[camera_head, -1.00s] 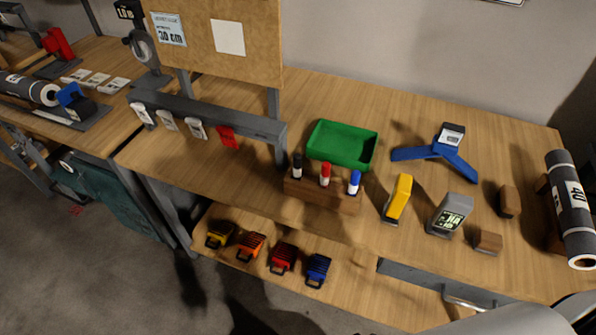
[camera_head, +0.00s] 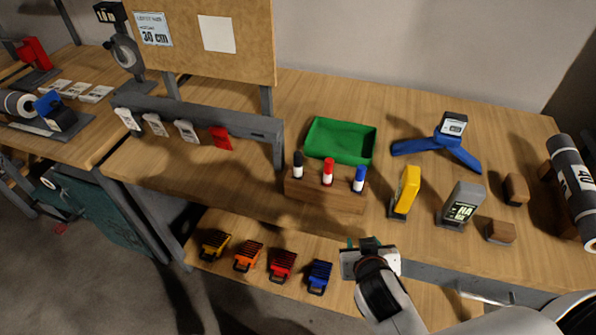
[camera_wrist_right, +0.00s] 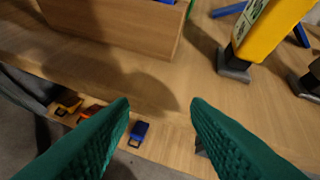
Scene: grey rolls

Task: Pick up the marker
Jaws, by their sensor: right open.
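Three markers stand upright in a wooden block (camera_head: 325,192) on the table: a black-capped one (camera_head: 298,166), a red-capped one (camera_head: 328,172) and a blue-capped one (camera_head: 359,180). My right gripper (camera_head: 370,246) is in front of the block, near the table's front edge, apart from the markers. In the right wrist view its two green fingers (camera_wrist_right: 160,108) are spread wide with nothing between them. The wooden block (camera_wrist_right: 120,28) shows at the top of that view; the markers' upper parts are cut off there. My left gripper is not in view.
A green tray (camera_head: 340,142) sits behind the block. A yellow device (camera_head: 405,190) and a grey device (camera_head: 460,206) stand to its right. A blue stand (camera_head: 440,150) is behind them. Several coloured clips, such as a red one (camera_head: 283,266), lie on the lower shelf.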

